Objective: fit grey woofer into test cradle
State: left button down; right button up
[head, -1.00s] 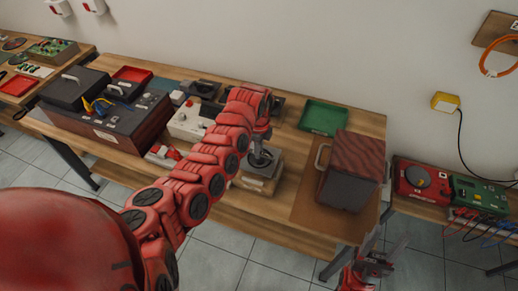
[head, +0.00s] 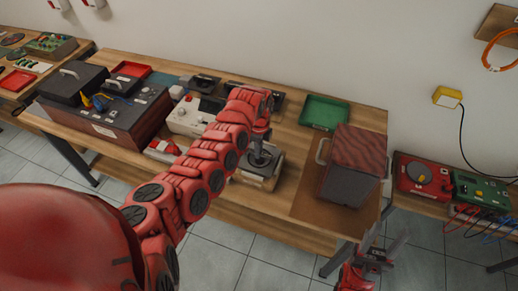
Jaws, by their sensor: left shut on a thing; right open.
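My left arm reaches across the bench. Its gripper (head: 262,140) points down and is shut on the grey woofer (head: 262,157), a small dark round speaker. The woofer is at the top of the test cradle (head: 258,181), a grey box-like block with a pale label on its front. The gripper partly hides the woofer, and I cannot tell whether it is seated in the cradle or just above it. My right gripper (head: 382,250) is open and empty, low at the right, off the bench's front edge.
Behind are a green tray (head: 324,113) and dark parts. A white device (head: 188,118) and a large dark unit (head: 118,120) stand left. Bare bench lies between cradle and cabinet.

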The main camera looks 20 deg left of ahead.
pick_arm(q)
jog(key=shift+f, duration=0.4)
jog(key=c, duration=0.7)
grip_release()
jog(key=shift+r, duration=0.1)
notch_tip(320, 180, up, 9)
jog(key=b, duration=0.3)
jog(key=shift+f+b, duration=0.2)
jog(key=shift+b, duration=0.1)
notch_tip(320, 180, up, 9)
jog(key=shift+f, duration=0.15)
